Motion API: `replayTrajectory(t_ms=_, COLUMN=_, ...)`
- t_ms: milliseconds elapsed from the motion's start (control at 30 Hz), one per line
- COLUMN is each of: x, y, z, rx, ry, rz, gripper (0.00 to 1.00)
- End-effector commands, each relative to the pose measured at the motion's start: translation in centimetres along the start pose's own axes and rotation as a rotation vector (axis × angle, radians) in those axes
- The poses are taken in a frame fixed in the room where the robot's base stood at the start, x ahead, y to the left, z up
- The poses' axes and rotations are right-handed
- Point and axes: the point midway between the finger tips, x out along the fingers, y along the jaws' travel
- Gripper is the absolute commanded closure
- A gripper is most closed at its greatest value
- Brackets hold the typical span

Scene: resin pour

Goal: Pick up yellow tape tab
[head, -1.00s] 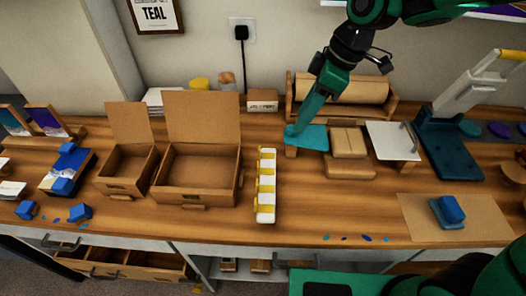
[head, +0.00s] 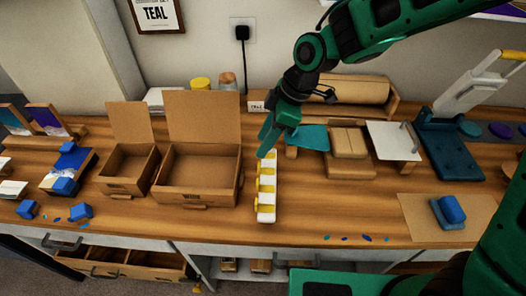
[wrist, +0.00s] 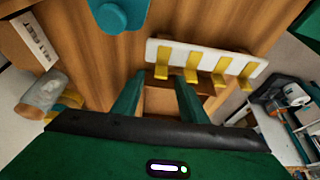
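A white strip (head: 267,198) lies lengthwise on the bench in the head view, with several yellow tape tabs (head: 265,187) along it. In the wrist view the strip (wrist: 170,45) crosses above the fingers, and the yellow tabs (wrist: 192,68) hang from its edge. My gripper (head: 265,146) is over the far end of the strip in the head view. In the wrist view my gripper (wrist: 158,85) is open, with nothing held between the fingers. The leftmost tab (wrist: 162,65) shows between and just beyond the fingertips. The height above the strip is hard to tell.
An open cardboard box (head: 197,178) stands close left of the strip. A teal sheet (head: 312,138) and stacked brown boxes (head: 348,142) are to the right. A paper roll holder (head: 355,91) stands behind. Bare bench lies right of the strip's near end.

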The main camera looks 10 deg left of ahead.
Motion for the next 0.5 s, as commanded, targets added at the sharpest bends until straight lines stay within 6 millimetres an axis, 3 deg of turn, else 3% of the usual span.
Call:
replayTrajectory(t_ms=133, x=1.6, y=0.0, z=0.0, rx=0.000, ry=-0.001, rz=-0.001, gripper=0.61)
replayTrajectory(t_ms=400, x=1.8, y=0.0, z=0.0, rx=0.001, ry=0.000, rz=0.001, gripper=0.61)
replayTrajectory(t_ms=433, x=1.8, y=0.0, z=0.0, rx=0.001, ry=0.000, rz=0.001, gripper=0.63)
replayTrajectory(t_ms=500, x=1.8, y=0.0, z=0.0, rx=0.001, ry=0.000, rz=0.001, gripper=0.80)
